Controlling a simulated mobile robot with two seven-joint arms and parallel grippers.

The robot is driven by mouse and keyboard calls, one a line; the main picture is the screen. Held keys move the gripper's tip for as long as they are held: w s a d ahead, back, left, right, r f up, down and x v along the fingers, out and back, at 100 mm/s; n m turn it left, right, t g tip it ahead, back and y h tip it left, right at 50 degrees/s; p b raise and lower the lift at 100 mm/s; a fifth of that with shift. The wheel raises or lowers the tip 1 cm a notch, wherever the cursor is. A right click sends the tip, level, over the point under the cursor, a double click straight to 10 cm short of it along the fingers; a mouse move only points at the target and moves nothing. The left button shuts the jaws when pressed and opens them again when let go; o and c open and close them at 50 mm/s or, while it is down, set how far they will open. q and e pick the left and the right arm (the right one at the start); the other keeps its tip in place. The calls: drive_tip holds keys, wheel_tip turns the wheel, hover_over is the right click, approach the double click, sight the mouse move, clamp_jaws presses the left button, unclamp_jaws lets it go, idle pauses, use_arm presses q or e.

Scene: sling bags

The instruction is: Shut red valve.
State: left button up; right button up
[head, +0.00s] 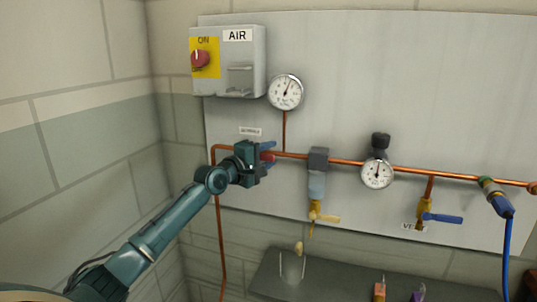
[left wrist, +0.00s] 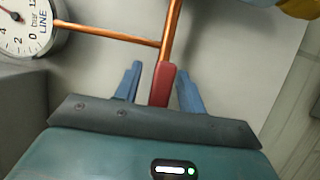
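The red valve handle (head: 268,157) sits on the copper pipe at the left part of the panel, partly hidden by my left gripper in the head view. In the left wrist view the red handle (left wrist: 162,84) lies in line with the pipe. My left gripper (head: 268,156) is at the handle, with its blue fingers open. In the left wrist view the fingers of my left gripper (left wrist: 160,80) stand on either side of the handle, with a visible gap on each side. My right gripper is not in view.
An AIR switch box (head: 228,62) and a gauge (head: 286,92) are above. Along the copper pipe (head: 340,164) are a filter with a yellow valve (head: 318,212), a second gauge (head: 377,173) and a blue-handled valve (head: 441,217). A dark shelf (head: 340,280) holding small items stands below.

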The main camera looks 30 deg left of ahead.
use_arm(q)
drive_tip(key=shift+w, duration=0.15)
clamp_jaws()
idle(0.4)
